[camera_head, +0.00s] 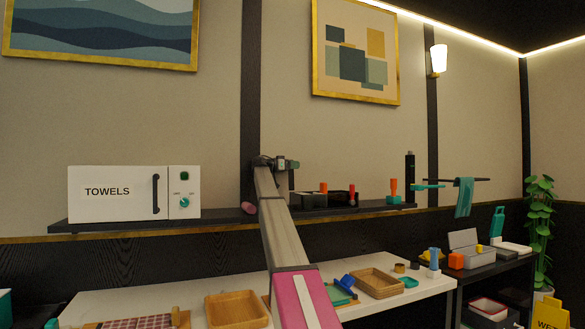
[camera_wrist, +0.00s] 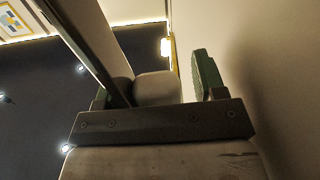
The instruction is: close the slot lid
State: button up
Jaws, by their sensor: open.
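No part is clearly recognisable as the slot lid. A grey box on the right side table has a raised panel (camera_head: 464,239) that looks like an open lid. A dark open box (camera_head: 312,200) stands on the wall shelf, right of my arm; I cannot tell whether it has a lid. My gripper (camera_head: 284,163) is raised in front of the wall above the shelf, left of and higher than the dark box.
A white towel cabinet (camera_head: 120,193) stands on the shelf (camera_head: 230,217) left of my arm. Orange-topped items and a black bottle (camera_head: 409,167) stand on its right part. Below, the white counter (camera_head: 180,294) holds wooden trays (camera_head: 236,309). A teal towel (camera_head: 464,197) hangs from a rail.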

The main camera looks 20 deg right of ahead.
jog(key=c, duration=1.1)
jog(key=shift+c, duration=0.2)
jog(key=shift+r, duration=0.1)
jog(key=s+f+m, duration=0.2)
jog(key=s+m, duration=0.2)
jog(key=s+f+m, duration=0.1)
jog(key=s+m, duration=0.4)
jog(key=s+f+m, duration=0.2)
jog(key=s+m, duration=0.3)
jog(key=shift+d+f, duration=0.15)
jog(key=shift+f, duration=0.15)
jog(key=shift+s+f+m, duration=0.3)
jog(key=shift+f+m, duration=0.45)
jog(key=shift+m, duration=0.15)
jog(key=shift+s+f+m, duration=0.25)
jog(key=shift+f+m, duration=0.45)
jog(key=shift+m, duration=0.2)
